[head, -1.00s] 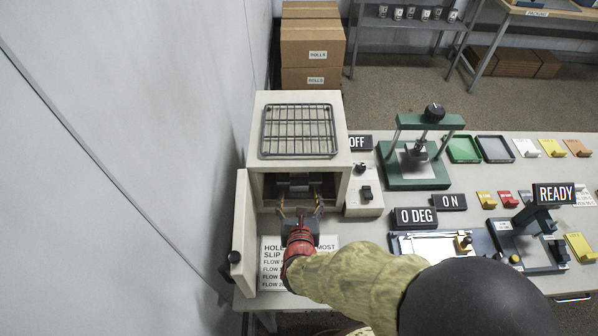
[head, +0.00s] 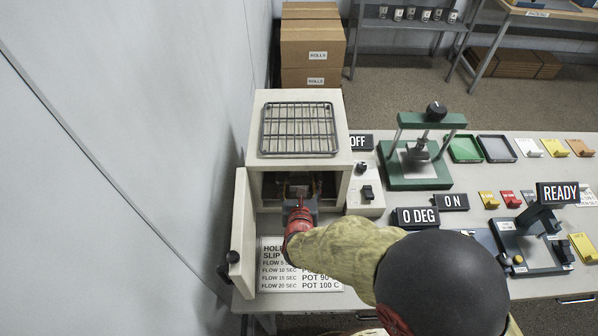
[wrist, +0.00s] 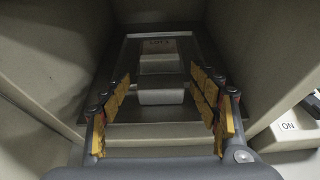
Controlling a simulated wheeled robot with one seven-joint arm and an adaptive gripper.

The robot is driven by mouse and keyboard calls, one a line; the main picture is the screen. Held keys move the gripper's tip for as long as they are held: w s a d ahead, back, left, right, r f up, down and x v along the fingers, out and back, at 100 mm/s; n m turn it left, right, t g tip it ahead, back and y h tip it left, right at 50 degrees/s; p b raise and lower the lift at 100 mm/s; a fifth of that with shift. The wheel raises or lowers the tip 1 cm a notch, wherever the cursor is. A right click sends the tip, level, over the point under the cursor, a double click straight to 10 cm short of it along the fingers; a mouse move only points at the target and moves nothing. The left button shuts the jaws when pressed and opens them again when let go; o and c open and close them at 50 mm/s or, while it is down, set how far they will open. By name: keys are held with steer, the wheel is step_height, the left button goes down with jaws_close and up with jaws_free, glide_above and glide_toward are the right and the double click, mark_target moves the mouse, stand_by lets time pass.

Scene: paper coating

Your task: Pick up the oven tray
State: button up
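The oven (head: 346,180) is a pale box on the left end of the bench, with its door (head: 242,240) swung open to the left. In the wrist view the oven tray (wrist: 126,62) is a flat dark metal sheet on the oven floor. My gripper (head: 298,192) reaches into the oven mouth. In the wrist view my gripper (wrist: 161,88) is open, with its yellow-padded fingers on either side of the front block, gaps visible. The head view mostly hides the tray.
A wire rack (head: 300,130) lies on the oven top. A control box (head: 366,192) stands close right of the oven, and a printed card (head: 275,268) lies before it. The wall is close on the left. A green press (head: 420,160) stands farther right.

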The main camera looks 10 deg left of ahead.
steer(key=c, duration=1.1)
steer(key=shift+c, duration=0.4)
steer(key=shift+r, duration=0.15)
